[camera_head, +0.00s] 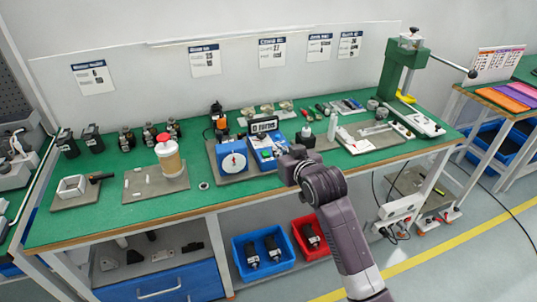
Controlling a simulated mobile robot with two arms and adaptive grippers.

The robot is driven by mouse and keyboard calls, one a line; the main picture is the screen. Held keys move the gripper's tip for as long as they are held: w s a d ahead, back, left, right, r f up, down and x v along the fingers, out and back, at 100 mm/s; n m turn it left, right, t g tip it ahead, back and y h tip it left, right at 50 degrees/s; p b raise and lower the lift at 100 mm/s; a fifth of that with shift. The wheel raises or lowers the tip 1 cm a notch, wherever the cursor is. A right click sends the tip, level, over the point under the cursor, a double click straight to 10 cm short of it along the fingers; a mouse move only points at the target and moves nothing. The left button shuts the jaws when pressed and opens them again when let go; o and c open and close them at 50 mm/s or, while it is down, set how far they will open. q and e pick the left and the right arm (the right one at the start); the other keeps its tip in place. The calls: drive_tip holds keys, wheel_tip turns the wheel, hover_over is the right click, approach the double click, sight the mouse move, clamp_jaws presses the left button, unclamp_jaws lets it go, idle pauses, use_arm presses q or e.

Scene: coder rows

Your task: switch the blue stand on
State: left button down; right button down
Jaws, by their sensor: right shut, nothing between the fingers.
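A blue stand (233,162) with a round white dial on its front stands on a grey plate near the middle of the green bench. Just right of it is another blue unit (264,155) with a small green part on it and a black-framed display (263,125) above. I cannot tell from here which part is a switch or whether it is on. My right gripper (291,160) is shut and empty. It appears at the right edge of the second blue unit and may hide part of it. My left gripper is not in view.
A jar with a red cap (168,155) stands left of the blue stand. A white bottle (332,126) and a board with tools (370,138) are to the right. A green press (402,70) stands at the back right. Blue and red bins (310,239) sit below the bench.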

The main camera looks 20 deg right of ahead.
hover_over(268, 161)
wheel_tip(268, 161, down, 4)
drive_tip(key=shift+r, duration=0.25)
wheel_tip(268, 161, down, 2)
drive_tip(key=shift+w+f, duration=0.1)
drive_tip(key=shift+f, duration=0.15)
drive_tip(key=shift+f+p, duration=0.3)
drive_tip(key=shift+f, duration=0.5)
